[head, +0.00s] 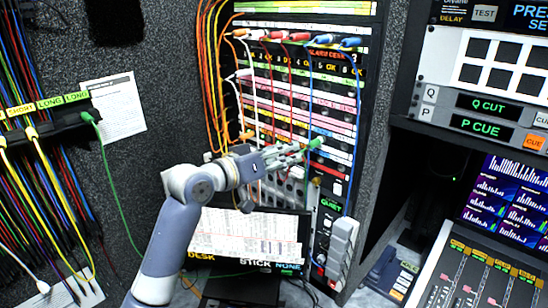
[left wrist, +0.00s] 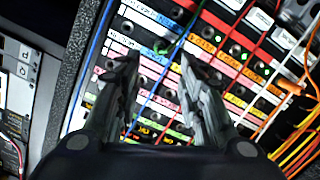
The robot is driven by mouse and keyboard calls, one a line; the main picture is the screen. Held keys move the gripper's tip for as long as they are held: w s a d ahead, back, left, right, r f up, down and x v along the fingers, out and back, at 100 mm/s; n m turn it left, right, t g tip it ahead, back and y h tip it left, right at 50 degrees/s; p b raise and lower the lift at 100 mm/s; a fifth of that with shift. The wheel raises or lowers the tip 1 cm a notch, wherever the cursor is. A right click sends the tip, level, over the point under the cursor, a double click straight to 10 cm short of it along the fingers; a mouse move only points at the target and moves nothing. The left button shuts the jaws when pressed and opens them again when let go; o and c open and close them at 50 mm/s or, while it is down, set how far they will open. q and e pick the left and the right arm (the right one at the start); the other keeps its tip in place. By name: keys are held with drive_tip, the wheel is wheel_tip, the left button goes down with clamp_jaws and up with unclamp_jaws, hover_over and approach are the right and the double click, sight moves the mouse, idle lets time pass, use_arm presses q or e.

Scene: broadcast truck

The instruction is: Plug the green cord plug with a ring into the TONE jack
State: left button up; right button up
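A green plug (head: 316,142) shows at the patch panel's right side in the head view, just beyond the tips of my left gripper (head: 298,153). In the left wrist view a small green piece (left wrist: 162,46) lies between and slightly beyond the spread fingertips of that gripper (left wrist: 160,58). I see no contact with the fingers, and I cannot tell whether the plug is seated in a jack. A green cord (head: 112,190) hangs from another green plug (head: 88,117) at the left rack; my arm hides its lower course. I cannot read a TONE label. My right gripper is out of view.
The patch panel (head: 290,82) carries orange, white, red and blue cords that hang across its rows near my left gripper. A monitor (head: 245,237) stands below the arm. A control console (head: 480,270) is at the right.

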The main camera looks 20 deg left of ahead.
use_arm(q)
drive_tip(key=shift+v, duration=1.45)
